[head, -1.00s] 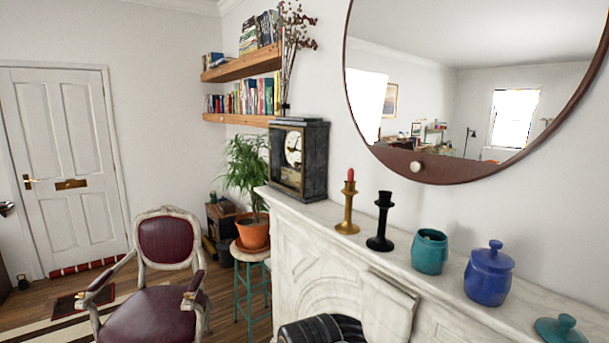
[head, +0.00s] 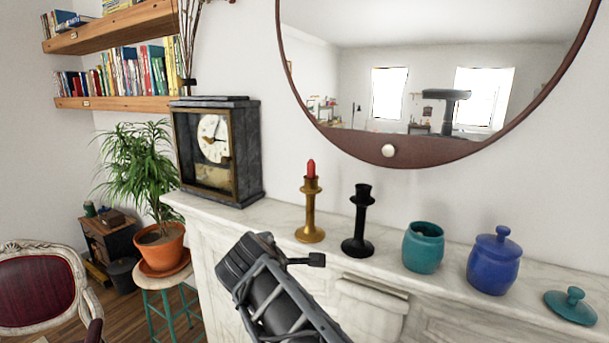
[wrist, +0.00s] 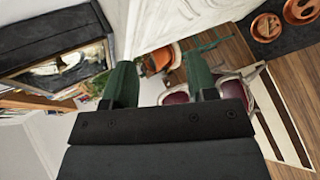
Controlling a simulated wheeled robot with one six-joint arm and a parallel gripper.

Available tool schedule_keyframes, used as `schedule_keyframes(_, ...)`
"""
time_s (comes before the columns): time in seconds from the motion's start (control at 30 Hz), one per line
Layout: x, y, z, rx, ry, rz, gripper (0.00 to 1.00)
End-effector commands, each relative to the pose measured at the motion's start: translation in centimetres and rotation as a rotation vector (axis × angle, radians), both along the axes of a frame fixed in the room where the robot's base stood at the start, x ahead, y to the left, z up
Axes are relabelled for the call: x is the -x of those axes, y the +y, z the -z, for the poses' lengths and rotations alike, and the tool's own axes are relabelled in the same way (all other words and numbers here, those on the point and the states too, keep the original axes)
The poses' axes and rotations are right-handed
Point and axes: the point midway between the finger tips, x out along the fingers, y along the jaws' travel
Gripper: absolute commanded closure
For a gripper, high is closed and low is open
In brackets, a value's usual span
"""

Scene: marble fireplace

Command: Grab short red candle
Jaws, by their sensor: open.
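The short red candle (head: 311,168) stands upright in a brass candlestick (head: 309,212) on the white marble mantel (head: 370,265), seen in the head view. An empty black candlestick (head: 359,222) stands just right of it. My arm (head: 275,290) reaches up in front of the mantel, below and left of the brass candlestick and apart from it. My gripper (wrist: 157,62) shows in the wrist view with its two dark green fingers spread and nothing between them. The candle is not visible in the wrist view.
A black mantel clock (head: 217,150) stands left of the candlesticks. An open teal jar (head: 423,248), a lidded blue jar (head: 494,262) and a teal lid (head: 570,306) sit to the right. A round mirror (head: 400,120) hangs behind. A potted plant (head: 160,245) stands left on a stool.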

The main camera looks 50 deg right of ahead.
Motion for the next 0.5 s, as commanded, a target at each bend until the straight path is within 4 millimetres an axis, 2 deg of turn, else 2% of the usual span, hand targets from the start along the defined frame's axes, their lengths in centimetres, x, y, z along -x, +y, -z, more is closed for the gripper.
schedule_keyframes(0.03, -0.2, -1.9, -2.1, 0.174, 0.057, -0.048, 0.48)
schedule_keyframes(0.1, -0.3, -4.1, -5.1, 0.424, 0.165, -0.117, 0.48)
schedule_keyframes(0.2, -0.1, -6.5, -9.0, 0.726, 0.337, -0.178, 0.48)
schedule_keyframes(0.33, 0.3, -8.3, -12.6, 1.004, 0.540, -0.218, 0.48)
schedule_keyframes(0.5, 0.3, -9.9, -15.1, 1.177, 0.701, -0.231, 0.48)
